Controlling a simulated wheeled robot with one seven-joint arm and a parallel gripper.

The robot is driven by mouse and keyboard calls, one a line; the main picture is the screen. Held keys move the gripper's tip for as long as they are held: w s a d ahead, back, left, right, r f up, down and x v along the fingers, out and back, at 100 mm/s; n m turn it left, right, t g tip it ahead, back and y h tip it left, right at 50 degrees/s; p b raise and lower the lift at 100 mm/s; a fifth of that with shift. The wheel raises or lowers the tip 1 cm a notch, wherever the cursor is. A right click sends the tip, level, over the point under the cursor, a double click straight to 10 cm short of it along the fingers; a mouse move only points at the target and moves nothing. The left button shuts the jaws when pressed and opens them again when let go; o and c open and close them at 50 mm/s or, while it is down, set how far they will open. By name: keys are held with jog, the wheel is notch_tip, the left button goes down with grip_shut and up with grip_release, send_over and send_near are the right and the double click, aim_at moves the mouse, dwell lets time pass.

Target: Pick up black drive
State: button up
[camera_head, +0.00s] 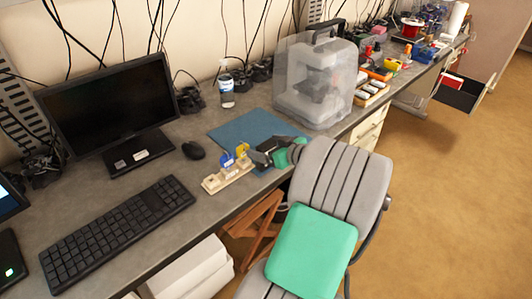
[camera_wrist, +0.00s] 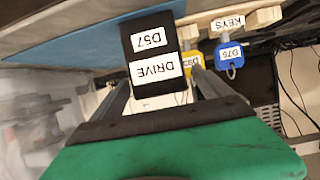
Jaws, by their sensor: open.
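The black drive (camera_wrist: 154,43) shows in the wrist view, upright in the picture, with white labels reading D57 and DRIVE. My gripper (camera_wrist: 162,84) is open, with one dark finger on each side of the drive's lower end in the picture. Whether the fingers touch it cannot be told. In the head view, my gripper (camera_head: 256,157) is low over the desk, at the right end of a pale wooden rack (camera_head: 228,178). The drive cannot be told apart from the dark fingers there.
A blue key tag (camera_wrist: 229,53) and a yellow tag (camera_wrist: 193,61) hang at the rack, close beside the drive. A blue mat (camera_head: 240,126) lies behind my gripper. A clear-cased machine (camera_head: 318,80), a mouse (camera_head: 193,150) and a keyboard (camera_head: 118,228) stand around it.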

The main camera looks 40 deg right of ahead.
jog(key=shift+c, duration=0.4)
jog(key=c, duration=1.5)
jog(key=shift+c, duration=0.6)
jog(key=shift+r, duration=0.1)
